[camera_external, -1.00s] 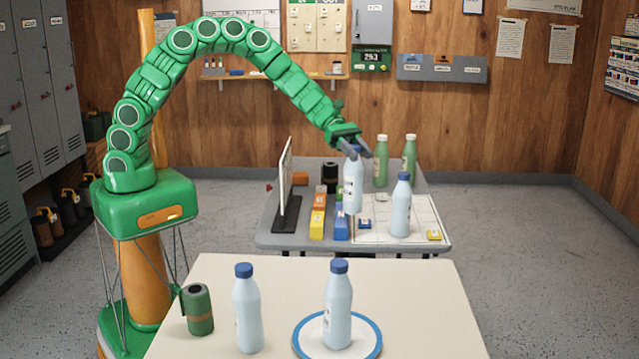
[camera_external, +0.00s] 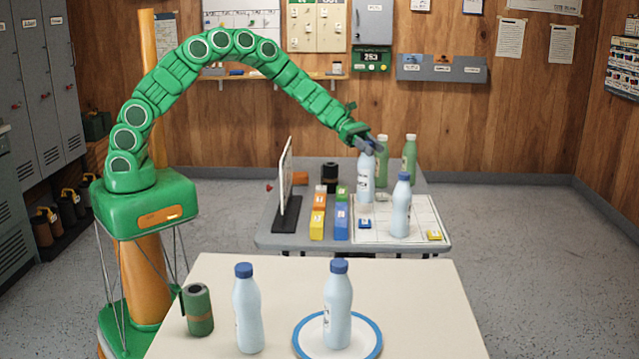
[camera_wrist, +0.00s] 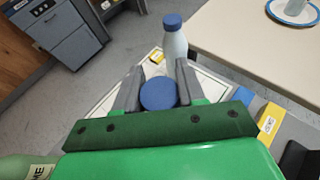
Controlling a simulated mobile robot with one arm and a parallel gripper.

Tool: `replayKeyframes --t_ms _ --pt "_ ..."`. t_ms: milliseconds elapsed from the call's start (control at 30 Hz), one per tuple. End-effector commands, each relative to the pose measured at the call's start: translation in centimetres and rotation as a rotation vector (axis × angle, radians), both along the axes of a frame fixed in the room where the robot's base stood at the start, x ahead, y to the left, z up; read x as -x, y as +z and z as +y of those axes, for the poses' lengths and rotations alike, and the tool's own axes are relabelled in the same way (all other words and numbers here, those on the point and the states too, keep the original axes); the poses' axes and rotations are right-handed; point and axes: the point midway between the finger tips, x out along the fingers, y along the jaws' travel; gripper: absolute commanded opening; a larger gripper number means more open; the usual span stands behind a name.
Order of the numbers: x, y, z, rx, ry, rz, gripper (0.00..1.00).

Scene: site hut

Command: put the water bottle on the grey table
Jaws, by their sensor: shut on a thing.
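My gripper (camera_external: 370,146) is shut on a pale blue water bottle (camera_external: 366,180) with a blue cap, over the grey table (camera_external: 290,240) at the back. In the wrist view the gripper (camera_wrist: 158,84) has its fingers on either side of the blue cap (camera_wrist: 158,95). The held bottle looks upright; I cannot tell whether its base touches the table. Another pale blue bottle (camera_external: 401,208) stands on the white grid sheet on that table, and shows in the wrist view (camera_wrist: 174,40).
Two green bottles (camera_external: 409,160) stand behind the held one. Coloured blocks (camera_external: 318,223), a dark cup (camera_external: 330,178) and an upright board (camera_external: 287,185) are to its left. The cream table (camera_external: 400,285) in front holds two more pale blue bottles, one on a blue-rimmed plate (camera_external: 302,344), and a green canister (camera_external: 197,310).

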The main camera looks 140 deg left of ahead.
Motion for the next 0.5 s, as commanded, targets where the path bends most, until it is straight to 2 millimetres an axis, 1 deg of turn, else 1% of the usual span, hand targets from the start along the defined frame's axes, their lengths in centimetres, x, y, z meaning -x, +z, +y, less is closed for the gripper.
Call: replayKeyframes --t_ms 33,167,400,500 --pt "0.0 -0.5 0.0 0.001 0.0 0.0 0.0" --pt "0.0 -1.2 0.0 0.002 0.001 -0.001 0.0" --pt "0.0 -3.9 0.0 0.001 0.0 0.0 0.0" --pt "0.0 -4.5 0.0 0.0 0.001 -0.001 0.0"
